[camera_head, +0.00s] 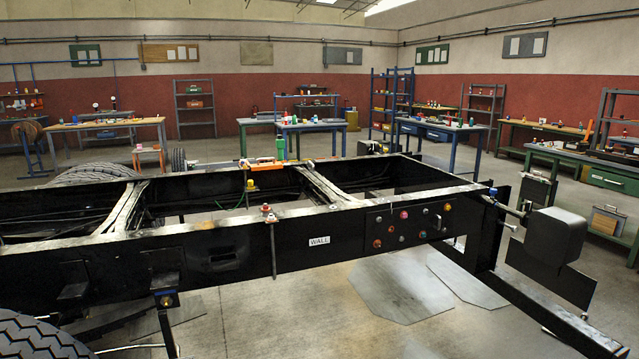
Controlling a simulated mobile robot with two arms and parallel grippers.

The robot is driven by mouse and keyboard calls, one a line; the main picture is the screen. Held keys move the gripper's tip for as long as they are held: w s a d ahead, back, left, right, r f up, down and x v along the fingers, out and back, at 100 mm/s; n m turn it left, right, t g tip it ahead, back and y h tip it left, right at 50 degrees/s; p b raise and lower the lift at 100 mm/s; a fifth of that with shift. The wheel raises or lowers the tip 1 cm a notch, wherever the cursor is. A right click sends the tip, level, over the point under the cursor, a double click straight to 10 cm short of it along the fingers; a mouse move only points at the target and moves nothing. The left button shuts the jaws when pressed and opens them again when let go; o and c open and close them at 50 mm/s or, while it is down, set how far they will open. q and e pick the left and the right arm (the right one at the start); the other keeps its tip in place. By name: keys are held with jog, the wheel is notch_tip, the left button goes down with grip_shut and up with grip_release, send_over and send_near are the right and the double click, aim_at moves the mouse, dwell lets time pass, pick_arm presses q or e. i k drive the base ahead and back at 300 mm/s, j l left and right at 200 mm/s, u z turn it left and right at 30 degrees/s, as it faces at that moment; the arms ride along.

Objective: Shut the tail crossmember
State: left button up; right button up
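The black chassis frame (210,255) runs across the view from the left to the right of centre. Its near rail bears a "WALL" label and a cluster of coloured fittings (404,226). A black cross piece (440,175) spans the frame's right end between the far and near rails. A separate black beam (545,305) runs lower, from below that near corner toward the bottom right. I cannot tell for certain which of these is the tail crossmember, or whether there is a gap at its joint. Neither of my grippers shows.
Flat grey sheets (400,290) lie on the floor in front. Tyres (40,335) are at the left. Workbenches (590,165) and shelves line the walls, with open floor between.

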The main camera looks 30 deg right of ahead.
aim_at(313, 186)
jog(key=i+l+u, duration=0.1)
jog(key=l, duration=0.3)
jog(key=i+l, duration=0.1)
jog(key=l, duration=0.35)
jog(key=i+l+u, duration=0.15)
jog(key=l, duration=0.25)
